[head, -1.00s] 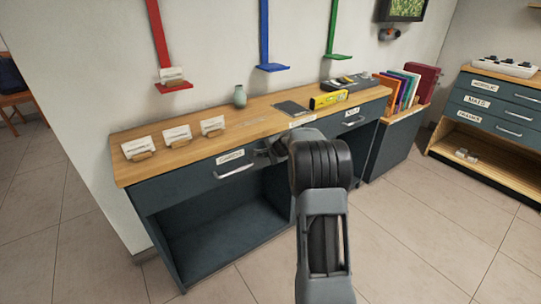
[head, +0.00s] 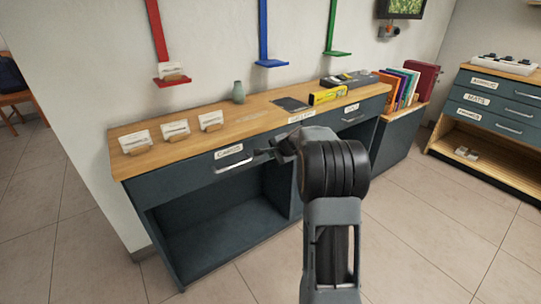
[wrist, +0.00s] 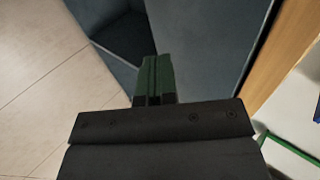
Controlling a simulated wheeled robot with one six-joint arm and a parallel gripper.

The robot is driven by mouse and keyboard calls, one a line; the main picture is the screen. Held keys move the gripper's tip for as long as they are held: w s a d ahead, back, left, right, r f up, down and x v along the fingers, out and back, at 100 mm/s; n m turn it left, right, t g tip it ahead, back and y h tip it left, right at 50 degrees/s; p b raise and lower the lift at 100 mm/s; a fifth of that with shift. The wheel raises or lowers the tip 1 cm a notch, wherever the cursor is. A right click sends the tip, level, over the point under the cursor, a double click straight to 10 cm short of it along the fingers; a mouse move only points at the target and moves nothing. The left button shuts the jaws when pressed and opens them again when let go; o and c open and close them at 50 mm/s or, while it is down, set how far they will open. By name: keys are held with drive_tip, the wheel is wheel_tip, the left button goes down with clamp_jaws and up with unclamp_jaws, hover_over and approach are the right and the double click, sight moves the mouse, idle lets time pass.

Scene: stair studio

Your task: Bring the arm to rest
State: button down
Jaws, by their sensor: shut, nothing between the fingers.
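My gripper (head: 270,151) is at the end of my raised arm, in front of the wooden-topped desk (head: 190,151) in the head view. Its fingers point left toward the desk's drawer front and partly overlap it in the picture; I cannot tell how far apart they are. In the wrist view my gripper's fingers (wrist: 153,78) are together and empty, with the dark desk front and the pale floor behind them.
The left drawer (head: 187,175) looks closed. A book bin (head: 400,110) and a drawer cabinet (head: 500,100) stand to the right. The floor in front is clear.

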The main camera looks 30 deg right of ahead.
drive_tip(key=a+p+v, duration=0.1)
drive_tip(key=p+v, duration=0.1)
drive_tip(key=v, duration=0.7)
drive_tip(key=s+a+r+n+g+p, duration=0.2)
drive_tip(key=s+a+r+n+p, duration=0.4)
drive_tip(key=s+a+r+p, duration=0.3)
drive_tip(key=s+a+r+n+g+p, duration=0.2)
drive_tip(key=s+a+r+n+p, duration=0.35)
drive_tip(key=a+r+p, duration=0.45)
drive_tip(key=s+a+r+n+g+h+p, duration=0.1)
drive_tip(key=s+r+n+p, duration=0.4)
drive_tip(key=s, duration=0.5)
drive_tip(key=shift+r+g+p, duration=0.4)
drive_tip(key=shift+r+p, duration=0.1)
drive_tip(key=shift+p, duration=0.75)
